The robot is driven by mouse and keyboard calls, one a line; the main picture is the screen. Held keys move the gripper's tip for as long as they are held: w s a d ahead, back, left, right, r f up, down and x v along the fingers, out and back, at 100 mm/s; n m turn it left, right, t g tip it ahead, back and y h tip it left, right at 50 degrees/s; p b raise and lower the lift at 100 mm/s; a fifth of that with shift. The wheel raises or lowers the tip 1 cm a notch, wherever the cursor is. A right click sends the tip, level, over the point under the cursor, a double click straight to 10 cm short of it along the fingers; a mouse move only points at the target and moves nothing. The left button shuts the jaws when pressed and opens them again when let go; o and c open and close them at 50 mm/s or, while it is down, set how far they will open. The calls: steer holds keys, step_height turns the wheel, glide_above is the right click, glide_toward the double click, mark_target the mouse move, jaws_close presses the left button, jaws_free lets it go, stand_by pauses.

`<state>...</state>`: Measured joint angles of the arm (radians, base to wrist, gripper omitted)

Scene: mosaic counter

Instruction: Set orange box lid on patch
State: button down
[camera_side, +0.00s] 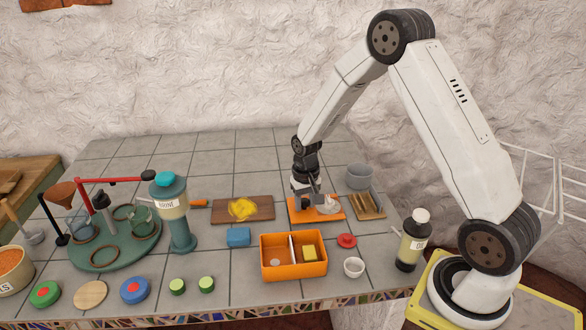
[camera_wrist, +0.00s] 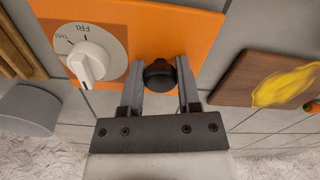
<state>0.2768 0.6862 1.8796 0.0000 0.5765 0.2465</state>
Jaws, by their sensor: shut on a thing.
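The orange box lid (camera_side: 298,213) is a flat orange plate under my gripper, right of the middle of the counter. In the wrist view the lid (camera_wrist: 195,25) carries a white dial with day letters and a dark round knob (camera_wrist: 159,77). My gripper (camera_side: 309,204) is shut on that knob; its fingers stand on either side of it in the wrist view (camera_wrist: 160,72). I cannot tell whether the lid touches the counter. A yellow patch (camera_side: 242,209) lies on a brown board (camera_side: 222,215) left of the lid; it also shows in the wrist view (camera_wrist: 285,86).
The open orange box (camera_side: 295,272) holds a yellow block (camera_side: 309,252). A blue block (camera_side: 238,237) sits left of it, a red disc (camera_side: 346,240) right. A grey cup (camera_side: 359,177) and wooden rack (camera_side: 368,206) stand close right of the lid. A blue-topped bottle (camera_side: 176,215) stands left of the board.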

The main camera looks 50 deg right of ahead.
steer(key=shift+c, duration=1.2)
jaws_free()
steer(key=shift+r, duration=0.1)
steer(key=shift+r, duration=3.4)
